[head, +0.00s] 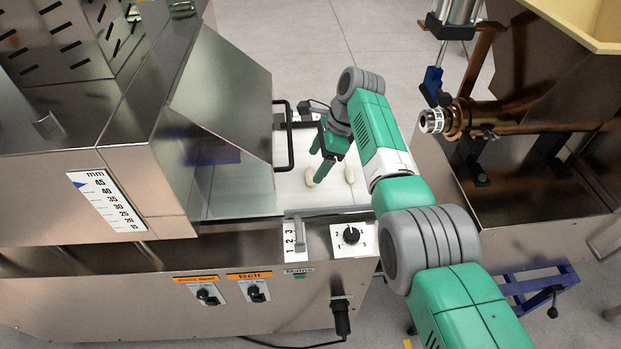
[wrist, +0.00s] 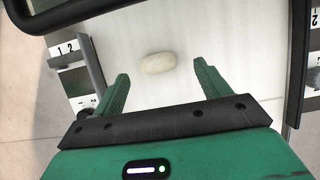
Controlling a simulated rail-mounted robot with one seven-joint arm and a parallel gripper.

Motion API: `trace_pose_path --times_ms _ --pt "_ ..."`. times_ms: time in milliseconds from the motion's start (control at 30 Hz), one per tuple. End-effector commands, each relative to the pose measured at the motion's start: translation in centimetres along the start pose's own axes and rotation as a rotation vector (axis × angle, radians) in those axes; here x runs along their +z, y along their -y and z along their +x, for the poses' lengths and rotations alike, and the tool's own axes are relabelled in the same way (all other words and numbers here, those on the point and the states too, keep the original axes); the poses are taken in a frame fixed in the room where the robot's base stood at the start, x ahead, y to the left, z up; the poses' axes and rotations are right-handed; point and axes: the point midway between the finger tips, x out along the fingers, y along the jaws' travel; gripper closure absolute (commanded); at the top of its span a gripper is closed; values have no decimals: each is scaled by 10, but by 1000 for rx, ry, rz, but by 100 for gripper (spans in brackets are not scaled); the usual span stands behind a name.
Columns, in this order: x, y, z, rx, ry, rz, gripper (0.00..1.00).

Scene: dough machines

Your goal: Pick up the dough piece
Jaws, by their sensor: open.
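A pale, oval dough piece (wrist: 157,63) lies on the white belt (wrist: 150,30) in the wrist view, just beyond and between my two green fingertips. My gripper (wrist: 164,80) is open and empty, with a gap between the fingers and the dough. In the head view my gripper (head: 325,168) points down over the belt's end.
A black handle frame (head: 284,137) stands beside the belt at the left, near the metal guard (head: 222,90). The control panel (head: 320,240) is in front. A second machine with a brown metal tube (head: 540,115) is at the right.

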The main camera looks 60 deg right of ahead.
Motion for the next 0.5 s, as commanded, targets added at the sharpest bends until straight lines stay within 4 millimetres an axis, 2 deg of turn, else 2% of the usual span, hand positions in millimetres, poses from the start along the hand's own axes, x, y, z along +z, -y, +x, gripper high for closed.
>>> trace_pose_path --times_ms 33,133,367,500 --pt "-4 -2 17 2 -1 -1 25" --pt "-4 -2 35 2 -1 -2 25" --pt "-2 -2 37 0 0 -1 25" --pt "-2 -2 37 1 -1 -1 48"
